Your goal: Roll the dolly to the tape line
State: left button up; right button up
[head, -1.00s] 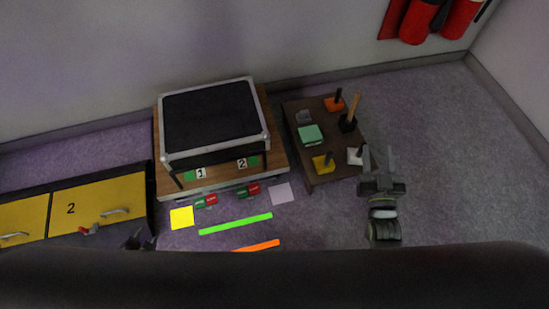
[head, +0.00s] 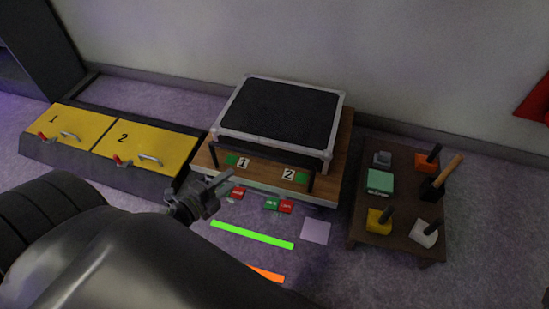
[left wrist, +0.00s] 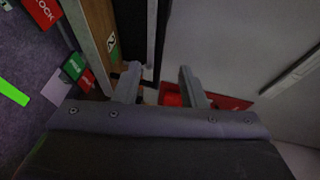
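The dolly (head: 334,179) is a wooden platform carrying a silver-edged case with a black top (head: 281,112). A black handle bar (head: 262,154) runs along its front, near tags 1 and 2. Red and green pedals (head: 278,205) show below its front edge. A green tape line (head: 252,235) and an orange tape line (head: 266,273) lie on the floor in front, apart from the dolly. My left gripper (head: 226,181) is at the dolly's front left corner. In the left wrist view its fingers (left wrist: 160,85) are apart; a dark bar (left wrist: 151,35) shows beyond them. My right gripper is out of view.
A low dark table (head: 397,205) with several blocks and a mallet (head: 442,178) stands right of the dolly. A yellow-topped cabinet (head: 145,148) stands at the left. A pale square (head: 316,230) lies on the floor. The wall is close behind the dolly.

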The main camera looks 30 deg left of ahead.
aim_at(260, 157)
pick_arm(q)
jog(key=x, duration=1.7)
jog(key=shift+f+b, duration=0.1)
jog(key=shift+b, duration=0.2)
jog(key=shift+c, duration=0.5)
grip_shut()
